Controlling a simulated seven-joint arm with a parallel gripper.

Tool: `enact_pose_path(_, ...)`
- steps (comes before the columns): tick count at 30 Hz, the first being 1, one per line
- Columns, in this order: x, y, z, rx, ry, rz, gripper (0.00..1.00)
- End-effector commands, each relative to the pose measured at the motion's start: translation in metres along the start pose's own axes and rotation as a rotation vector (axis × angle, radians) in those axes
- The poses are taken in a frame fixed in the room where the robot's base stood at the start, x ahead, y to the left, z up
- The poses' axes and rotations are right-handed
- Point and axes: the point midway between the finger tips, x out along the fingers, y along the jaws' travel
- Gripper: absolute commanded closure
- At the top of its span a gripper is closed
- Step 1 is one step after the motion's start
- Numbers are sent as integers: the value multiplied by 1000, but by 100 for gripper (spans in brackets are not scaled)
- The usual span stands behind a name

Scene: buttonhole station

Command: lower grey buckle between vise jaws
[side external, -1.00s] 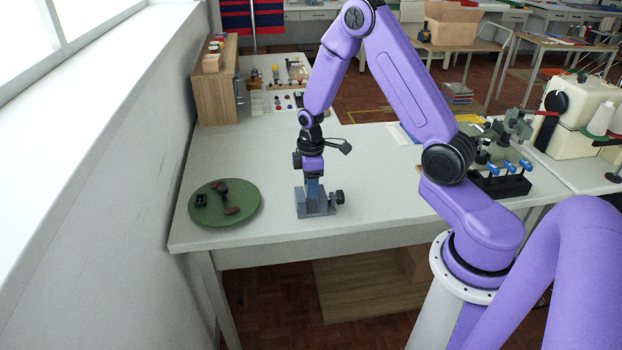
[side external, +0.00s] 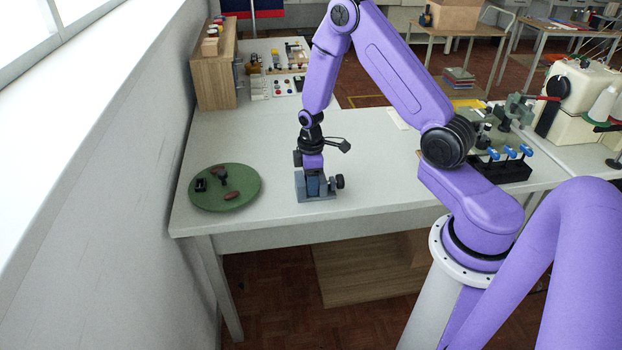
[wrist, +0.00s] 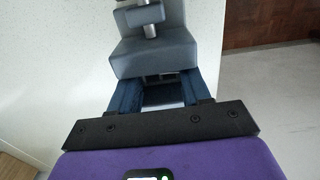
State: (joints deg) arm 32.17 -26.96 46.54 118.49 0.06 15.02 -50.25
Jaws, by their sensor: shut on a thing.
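The blue-grey vise (side external: 328,191) stands on the white table, with its dark knob at the right. In the wrist view the top face of one jaw (wrist: 152,57) lies just beyond my fingers. My gripper (side external: 314,190) points straight down, with its blue fingers low at the vise. In the wrist view my gripper (wrist: 160,88) has its two fingers spread around a small grey piece (wrist: 160,77), apparently the buckle. The buckle is mostly hidden by the fingers and vise. I cannot tell whether it touches the jaws.
A round green plate (side external: 246,195) with small black and brown parts lies left of the vise. A wooden cabinet (side external: 214,82) stands at the back left. A black block with blue-handled clamps (side external: 500,170) is at the right. The table between is clear.

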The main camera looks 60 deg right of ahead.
Motion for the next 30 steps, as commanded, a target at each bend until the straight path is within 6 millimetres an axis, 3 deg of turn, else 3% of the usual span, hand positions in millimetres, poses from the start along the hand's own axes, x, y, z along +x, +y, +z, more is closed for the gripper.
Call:
enact_pose_path(5,0,0,0,0,0,1,81)
enact_pose_path(6,0,0,0,0,0,0,43)
enact_pose_path(8,0,0,0,0,0,1,23)
enact_pose_path(20,-5,1,-1,0,2,2,23)
enact_pose_path(30,-51,1,-1,0,4,5,23)
